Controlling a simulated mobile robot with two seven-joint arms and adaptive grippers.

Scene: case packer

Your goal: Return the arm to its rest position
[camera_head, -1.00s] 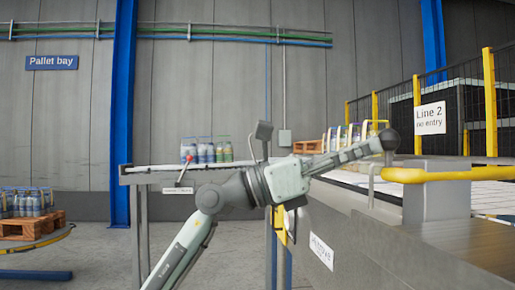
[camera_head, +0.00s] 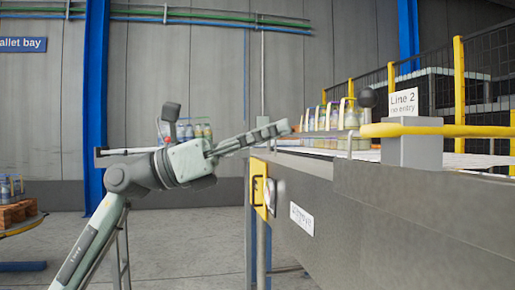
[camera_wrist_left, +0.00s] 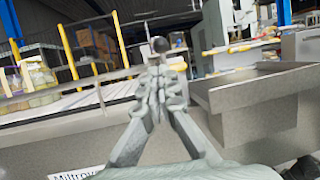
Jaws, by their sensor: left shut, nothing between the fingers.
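My left arm comes in from the lower left in the head view. Its gripper (camera_head: 284,127) points right and slightly up, in front of the near end of the machine. The left wrist view shows the two fingers (camera_wrist_left: 158,75) closed together with nothing between them. The gripper appears clear of the lever with a dark ball knob (camera_head: 368,97), which stands farther right by the yellow bar. The ball knob also shows just beyond the fingertips in the left wrist view (camera_wrist_left: 160,45). My right gripper is in neither view.
The grey machine housing (camera_head: 420,210) fills the lower right, with a yellow bar (camera_head: 450,130) above it. Several bottles (camera_head: 325,118) stand on the line behind. A yellow fence post (camera_head: 459,90) and a Line 2 sign (camera_head: 404,102) are beyond. Open floor lies at lower left.

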